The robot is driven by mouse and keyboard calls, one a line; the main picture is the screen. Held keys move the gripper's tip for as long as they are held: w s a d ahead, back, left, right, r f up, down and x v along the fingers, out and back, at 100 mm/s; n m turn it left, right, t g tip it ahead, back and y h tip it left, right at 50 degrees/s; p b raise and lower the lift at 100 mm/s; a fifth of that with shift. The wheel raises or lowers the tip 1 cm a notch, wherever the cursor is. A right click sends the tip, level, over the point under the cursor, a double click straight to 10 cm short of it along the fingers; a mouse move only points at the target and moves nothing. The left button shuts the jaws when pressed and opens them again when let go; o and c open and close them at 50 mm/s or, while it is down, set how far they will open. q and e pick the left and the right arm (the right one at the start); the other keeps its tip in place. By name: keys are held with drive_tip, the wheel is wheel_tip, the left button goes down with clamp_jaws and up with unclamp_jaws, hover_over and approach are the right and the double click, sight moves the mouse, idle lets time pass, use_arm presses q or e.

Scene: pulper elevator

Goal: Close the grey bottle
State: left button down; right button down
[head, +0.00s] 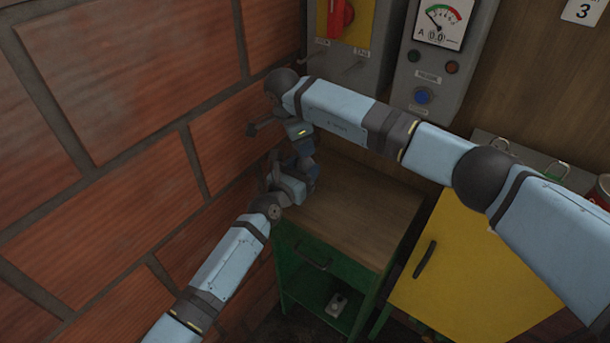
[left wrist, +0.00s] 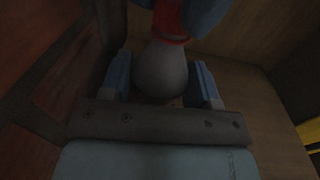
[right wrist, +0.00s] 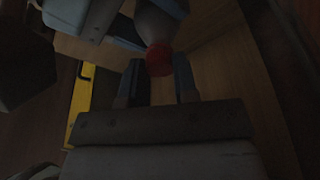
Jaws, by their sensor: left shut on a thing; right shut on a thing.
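The grey bottle (left wrist: 160,72) sits between the fingers of my left gripper (left wrist: 162,78), which is shut on its rounded body. A red cap (right wrist: 159,59) is at the bottle's neck end, between the fingers of my right gripper (right wrist: 159,72), which is shut on it. The cap also shows at the top of the left wrist view (left wrist: 170,38), with my right fingers beside it. Cap and bottle appear in line; I cannot tell how tightly the cap sits. In the head view both grippers meet above the cabinet's back left, and they hide the bottle.
A green cabinet with a brown wooden top (head: 365,215) stands below the grippers; its top looks clear. A brick wall (head: 110,90) is close on the left. A yellow cabinet (head: 470,265) stands at right. Control boxes (head: 432,65) hang on the back wall.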

drive_tip(key=shift+m, duration=0.7)
drive_tip(key=c, duration=0.9)
unclamp_jaws()
